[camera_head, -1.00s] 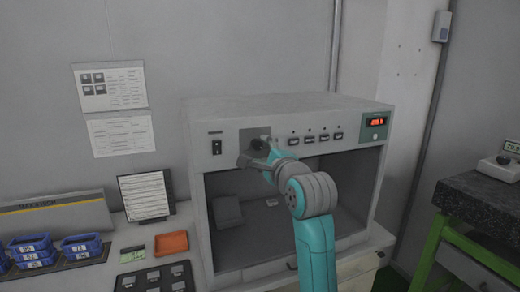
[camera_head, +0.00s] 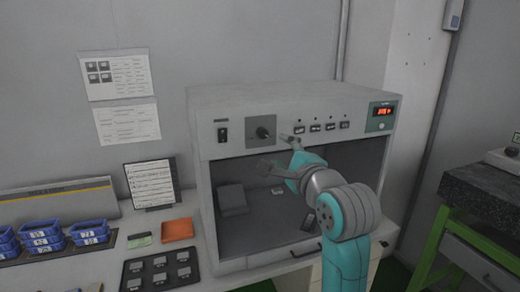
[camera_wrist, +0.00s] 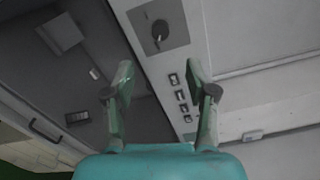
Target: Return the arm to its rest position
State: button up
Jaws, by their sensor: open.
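My gripper (camera_head: 279,154) is in front of the grey test chamber (camera_head: 290,97), just below its control panel, with the fingers spread and nothing between them. In the wrist view my gripper (camera_wrist: 160,85) also shows open and empty. A black rotary knob (camera_head: 263,132) on a dark square plate is on the panel, up and left of the gripper and apart from it. The knob also shows in the wrist view (camera_wrist: 160,30). My teal and grey arm reaches up from the lower right.
The chamber's open bay holds a grey block (camera_head: 232,199) and small items. On the bench are an orange tray (camera_head: 178,230), a dark pad with several keys (camera_head: 160,267), a card stand (camera_head: 151,184) and blue bins (camera_head: 42,234). A dark-topped green stand (camera_head: 485,193) is at right.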

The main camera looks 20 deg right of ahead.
jog(key=s+a+f+n, duration=0.1)
jog(key=s+f+n, duration=0.15)
jog(key=f, duration=0.75)
jog(key=s+f+n, duration=0.2)
jog(key=s+f, duration=0.1)
jog(key=f, duration=0.7)
jog(key=s+a+f+n+g, duration=0.15)
jog(key=s+f+n, duration=0.35)
jog(key=s+f, duration=0.7)
jog(key=s+f+n, duration=0.3)
jog(key=s+f, duration=0.1)
jog(key=s, duration=0.4)
jog(key=s+f+n, duration=0.3)
jog(key=s+f, duration=0.2)
jog(key=s, duration=0.4)
jog(key=s+a+r+n+g, duration=0.1)
jog(key=s+n, duration=0.4)
jog(key=s, duration=1.1)
jog(key=shift+a+r+g+h, duration=0.25)
jog(key=shift+g+h, duration=0.05)
jog(key=shift+g, duration=0.05)
jog(key=shift+w+n, duration=0.15)
jog(key=shift+n, duration=0.1)
jog(key=shift+c, duration=0.2)
